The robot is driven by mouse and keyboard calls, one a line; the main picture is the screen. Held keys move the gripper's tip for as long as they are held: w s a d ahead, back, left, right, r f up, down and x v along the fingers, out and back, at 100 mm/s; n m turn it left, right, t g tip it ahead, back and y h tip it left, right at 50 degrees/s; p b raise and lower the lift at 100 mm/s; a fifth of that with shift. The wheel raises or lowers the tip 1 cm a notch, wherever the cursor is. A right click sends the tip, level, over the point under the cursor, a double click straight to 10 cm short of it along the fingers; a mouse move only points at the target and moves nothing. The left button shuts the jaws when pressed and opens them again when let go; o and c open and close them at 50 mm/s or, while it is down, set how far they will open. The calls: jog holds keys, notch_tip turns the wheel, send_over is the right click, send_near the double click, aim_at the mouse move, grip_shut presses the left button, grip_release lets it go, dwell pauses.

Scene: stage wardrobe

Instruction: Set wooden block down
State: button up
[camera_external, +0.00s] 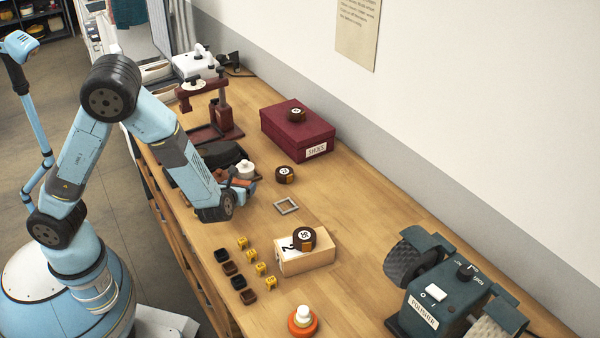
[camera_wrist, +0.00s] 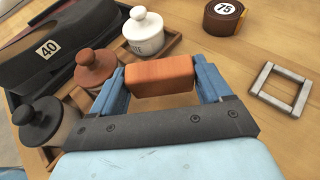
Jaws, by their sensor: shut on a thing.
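My gripper (camera_wrist: 160,74) is shut on a reddish-brown wooden block (camera_wrist: 163,80), held crosswise between its blue fingers. In the external view my gripper (camera_external: 238,190) is over the workbench, left of a small grey square frame (camera_external: 292,211). The block is mostly hidden there. In the wrist view the frame (camera_wrist: 262,79) lies flat and empty on the bench, to the right of the block. I cannot tell how high the block is above the surface.
A brown roll marked 75 (camera_wrist: 222,18) lies behind. A pale box (camera_external: 310,258) bears another roll; a maroon shoe box (camera_external: 300,135) stands behind. Bench around the frame is clear.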

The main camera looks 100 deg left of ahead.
jog(key=shift+f, duration=0.65)
jog(key=o, duration=0.9)
jog(key=shift+s, duration=0.1)
jog(key=shift+o, duration=0.3)
jog(key=shift+f, duration=0.1)
jog(key=shift+s+d, duration=0.1)
jog(key=shift+r, duration=0.5)
jog(key=v, duration=1.2)
jog(key=shift+w+r, duration=0.2)
